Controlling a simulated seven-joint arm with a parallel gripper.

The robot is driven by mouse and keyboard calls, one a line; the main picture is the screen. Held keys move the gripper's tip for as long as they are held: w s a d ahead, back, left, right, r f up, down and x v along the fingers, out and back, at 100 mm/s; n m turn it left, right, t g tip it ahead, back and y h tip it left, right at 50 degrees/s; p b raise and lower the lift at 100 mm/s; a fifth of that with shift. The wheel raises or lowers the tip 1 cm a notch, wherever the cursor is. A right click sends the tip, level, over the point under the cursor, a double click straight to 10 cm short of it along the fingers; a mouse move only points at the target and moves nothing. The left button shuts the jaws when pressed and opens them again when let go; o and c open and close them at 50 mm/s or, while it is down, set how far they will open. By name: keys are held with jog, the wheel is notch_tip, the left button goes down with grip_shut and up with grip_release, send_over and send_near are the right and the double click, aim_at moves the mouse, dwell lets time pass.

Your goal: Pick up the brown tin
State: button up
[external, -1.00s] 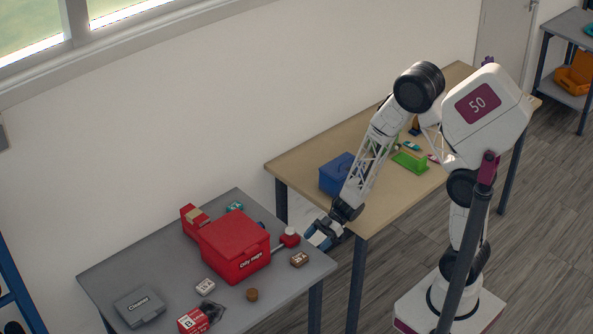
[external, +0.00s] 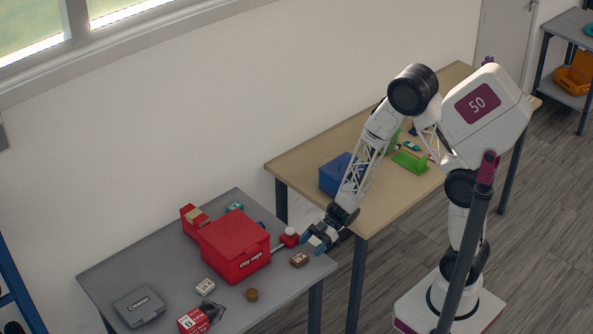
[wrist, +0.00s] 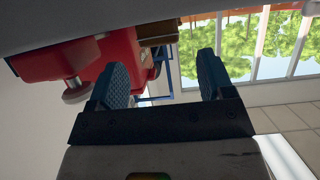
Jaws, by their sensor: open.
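In the wrist view, which looks upside down, a brown block that appears to be this tin (wrist: 158,32) shows beyond and between the fingers, against the grey tabletop (wrist: 200,14).
A wooden table (external: 310,160) stands behind.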

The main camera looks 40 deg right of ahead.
aim_at(301, 256)
jog(key=shift+a, duration=0.1)
jog(key=shift+x, duration=2.45)
jog(key=c, duration=1)
jog(key=shift+r, duration=1)
jog(key=shift+s+r, duration=0.3)
jog(key=shift+r, duration=0.5)
jog(key=s+d+r, duration=0.1)
jog(key=s+d, duration=0.8)
jog(key=s, duration=0.3)
jog(key=shift+s+r, duration=0.15)
jog(key=shift+s, duration=0.25)
